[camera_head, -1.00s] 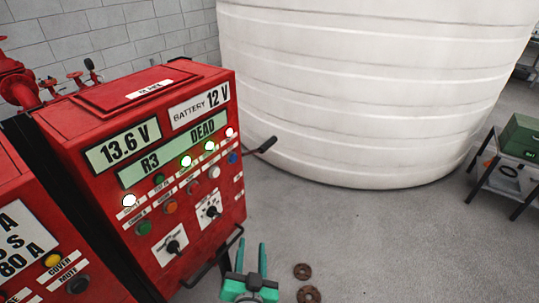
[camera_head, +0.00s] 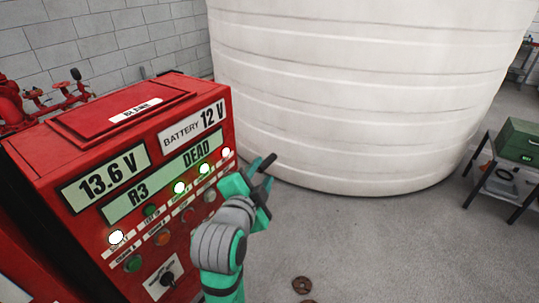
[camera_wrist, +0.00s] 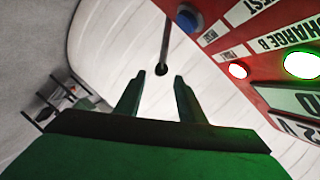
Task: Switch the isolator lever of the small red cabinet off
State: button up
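The small red cabinet (camera_head: 150,180) stands at left in the head view, with lit displays and lamps on its front. Its isolator lever (camera_head: 269,162) sticks out past the right side, a thin rod with a dark grip. My gripper (camera_head: 261,174) is raised beside the lever's end, partly hiding it. In the wrist view the lever (camera_wrist: 164,45) is a dark rod whose round end appears between the fingertips of my open gripper (camera_wrist: 160,77). I cannot tell whether the fingers touch it. The lever's root is hidden behind my gripper in the head view.
A large white tank (camera_head: 350,100) stands close behind the lever. A side table (camera_head: 505,175) with a green box (camera_head: 520,140) is at right. Rusty rings (camera_head: 302,284) lie on the floor. The floor between cabinet and table is otherwise clear.

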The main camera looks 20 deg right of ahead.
aim_at(271, 157)
jog(key=x, duration=1)
jog(key=shift+w+d, duration=0.2)
grip_shut()
